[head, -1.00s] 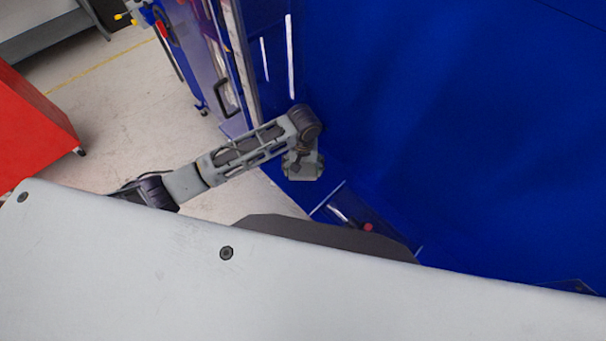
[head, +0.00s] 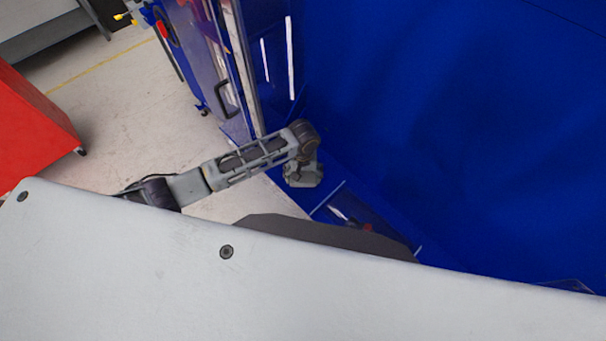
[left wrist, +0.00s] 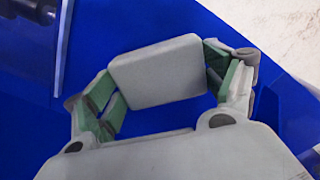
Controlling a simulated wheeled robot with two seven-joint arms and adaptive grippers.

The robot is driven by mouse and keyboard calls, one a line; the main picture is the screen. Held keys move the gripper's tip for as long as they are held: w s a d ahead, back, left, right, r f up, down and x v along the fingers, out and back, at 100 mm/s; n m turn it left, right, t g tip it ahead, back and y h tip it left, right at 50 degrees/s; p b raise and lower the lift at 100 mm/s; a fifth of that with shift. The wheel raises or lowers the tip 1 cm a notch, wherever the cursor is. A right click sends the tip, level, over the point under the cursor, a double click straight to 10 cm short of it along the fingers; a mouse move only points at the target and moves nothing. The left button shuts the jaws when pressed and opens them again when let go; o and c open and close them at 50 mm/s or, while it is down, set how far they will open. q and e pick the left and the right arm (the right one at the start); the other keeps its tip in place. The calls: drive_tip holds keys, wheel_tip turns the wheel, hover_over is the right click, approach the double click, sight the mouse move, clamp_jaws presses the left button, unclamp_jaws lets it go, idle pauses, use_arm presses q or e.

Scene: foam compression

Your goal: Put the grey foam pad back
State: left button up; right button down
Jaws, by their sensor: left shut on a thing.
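The grey foam pad (left wrist: 158,72) is a rounded light-grey block in the left wrist view. My left gripper (left wrist: 160,80) is shut on it, with one green-lined finger on each side. Blue surface shows behind and around the pad. In the head view my left arm comes in from the left and its wrist end (head: 303,172) hangs at the edge of the blue area. The fingers and the pad are hidden there. My right gripper is in neither view.
A large blue panel (head: 450,120) fills the right of the head view. A transparent door with a black handle (head: 226,98) stands above my left arm. A red cabinet (head: 35,125) is at the far left, with open floor between.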

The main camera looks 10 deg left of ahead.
sight(303, 176)
use_arm(q)
drive_tip(key=shift+f, duration=0.1)
drive_tip(key=o, duration=0.8)
drive_tip(key=shift+r+b, duration=0.75)
drive_tip(key=shift+r, duration=5.3)
